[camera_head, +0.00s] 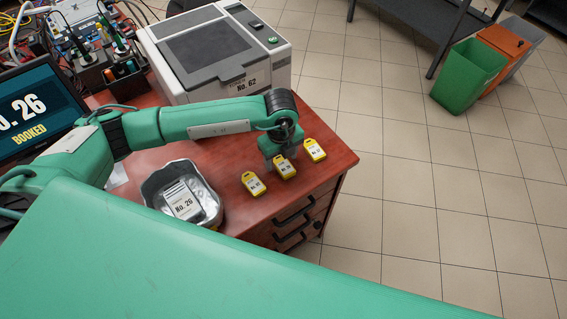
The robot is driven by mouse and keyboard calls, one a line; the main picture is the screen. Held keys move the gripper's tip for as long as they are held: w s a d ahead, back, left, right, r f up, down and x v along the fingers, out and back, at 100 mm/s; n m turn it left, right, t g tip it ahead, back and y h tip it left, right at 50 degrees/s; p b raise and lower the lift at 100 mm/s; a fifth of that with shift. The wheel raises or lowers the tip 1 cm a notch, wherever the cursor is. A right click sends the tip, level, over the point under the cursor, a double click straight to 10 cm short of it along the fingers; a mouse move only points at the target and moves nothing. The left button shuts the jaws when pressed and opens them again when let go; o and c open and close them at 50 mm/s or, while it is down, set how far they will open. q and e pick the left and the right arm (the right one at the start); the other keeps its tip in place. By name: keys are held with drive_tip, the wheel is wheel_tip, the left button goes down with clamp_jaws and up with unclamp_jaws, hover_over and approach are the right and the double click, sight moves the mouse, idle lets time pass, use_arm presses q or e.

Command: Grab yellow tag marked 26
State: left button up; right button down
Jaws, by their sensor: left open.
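Three yellow tags lie in a slanting row on the red-brown desk top (235,225) near its right edge. They are the left tag (253,184), the middle tag (285,171) and the right tag (315,150). Their printed numbers are too small to read surely. My left gripper (279,156) points down at the middle tag and is open. Its fingers are close behind or over that tag's upper end, and I cannot tell whether they touch it. My right gripper is not in view.
A screen (32,110) reads 26 BOOKED. A white-grey machine (222,55) labelled No. 62 stands behind my left arm. Green (466,78) and orange (507,42) bins stand on the tiled floor.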

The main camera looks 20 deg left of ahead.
use_arm(q)
drive_tip(key=shift+f, duration=0.3)
drive_tip(key=c, duration=1.1)
drive_tip(key=shift+o, duration=0.2)
drive_tip(key=shift+r, duration=0.1)
